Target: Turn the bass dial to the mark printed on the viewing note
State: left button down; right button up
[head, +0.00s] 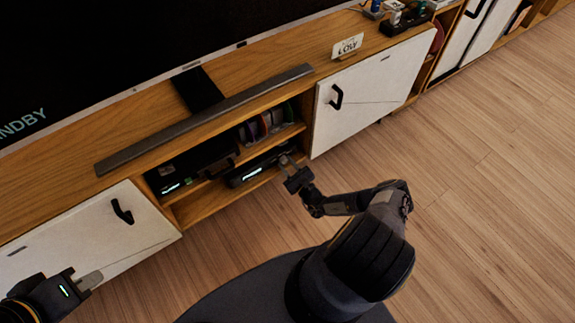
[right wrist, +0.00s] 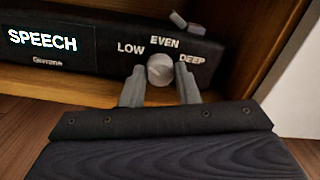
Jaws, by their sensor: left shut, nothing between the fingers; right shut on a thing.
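The viewing note (head: 347,46) is a small white card on the cabinet top in the head view. It reads LOW. The bass dial (right wrist: 160,69) is a round grey knob on a black unit (right wrist: 75,50), which sits in the open shelf (head: 258,166). LOW, EVEN and DEEP are printed around the dial from left to right. I cannot tell which mark its pointer faces. My right gripper (right wrist: 160,87) has its fingers on either side of the dial and is shut on it; it also shows in the head view (head: 287,162). My left gripper (head: 92,280) is shut and empty at lower left.
The unit's display (right wrist: 42,41) reads SPEECH. A white door (head: 370,90) with a black handle stands right of the shelf, another white door (head: 85,245) left of it. A soundbar (head: 205,118) lies on the cabinet top. The wooden floor at right is clear.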

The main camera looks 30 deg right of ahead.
jog(key=o, duration=0.7)
jog(key=shift+s, duration=0.15)
jog(key=s, duration=0.2)
jog(key=s+p, duration=0.1)
jog(key=s, duration=0.2)
jog(key=s+p, duration=0.1)
jog(key=s, duration=0.1)
jog(key=shift+s+d+f, duration=0.15)
jog(key=shift+s+d, duration=0.15)
